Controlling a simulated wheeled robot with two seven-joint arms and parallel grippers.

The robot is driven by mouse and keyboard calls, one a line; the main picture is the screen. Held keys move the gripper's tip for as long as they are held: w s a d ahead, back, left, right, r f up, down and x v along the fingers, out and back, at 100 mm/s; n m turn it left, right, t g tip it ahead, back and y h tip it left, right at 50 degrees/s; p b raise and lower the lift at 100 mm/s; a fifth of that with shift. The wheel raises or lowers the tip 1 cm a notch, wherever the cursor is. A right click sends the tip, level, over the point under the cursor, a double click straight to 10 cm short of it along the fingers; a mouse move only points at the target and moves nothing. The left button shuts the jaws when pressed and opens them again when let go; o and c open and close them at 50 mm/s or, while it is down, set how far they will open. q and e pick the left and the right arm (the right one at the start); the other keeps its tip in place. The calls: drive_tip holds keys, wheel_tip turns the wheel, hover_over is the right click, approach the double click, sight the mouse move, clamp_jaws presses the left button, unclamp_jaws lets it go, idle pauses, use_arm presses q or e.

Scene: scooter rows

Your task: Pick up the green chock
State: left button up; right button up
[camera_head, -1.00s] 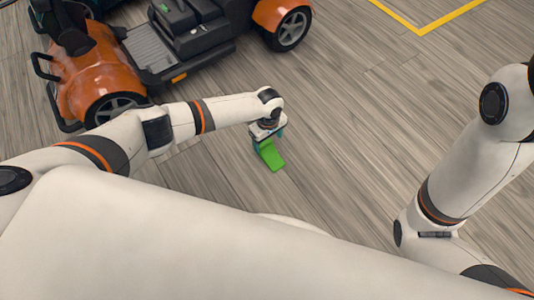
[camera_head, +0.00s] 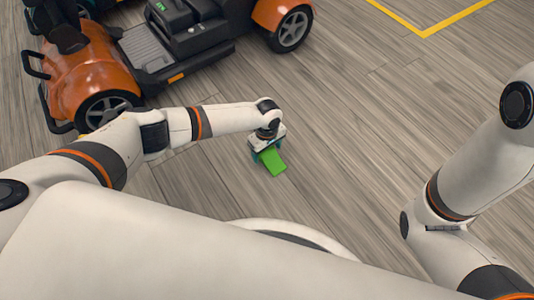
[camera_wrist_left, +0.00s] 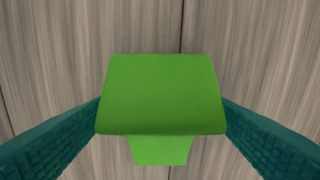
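The green chock (camera_head: 270,163) lies on the wood-look floor near the middle of the head view. In the left wrist view, the chock (camera_wrist_left: 160,95) fills the centre, with its broad face towards the camera. My left gripper (camera_head: 268,152) is right over the chock, its teal fingers spread wide. In the wrist view, these fingers (camera_wrist_left: 161,110) stand one on each side of the chock; their far ends meet its outline, so firm contact cannot be made out. My right arm is at the right of the head view; its gripper is out of frame.
An orange and black scooter (camera_head: 88,72) stands at the upper left, its near wheel close to my left arm. A yellow floor line (camera_head: 424,34) makes a corner at the top right. The floor right of the chock is clear.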

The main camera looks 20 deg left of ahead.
use_arm(q)
drive_tip(key=c, duration=1.2)
drive_tip(key=shift+c, duration=0.2)
drive_tip(key=shift+r, duration=0.15)
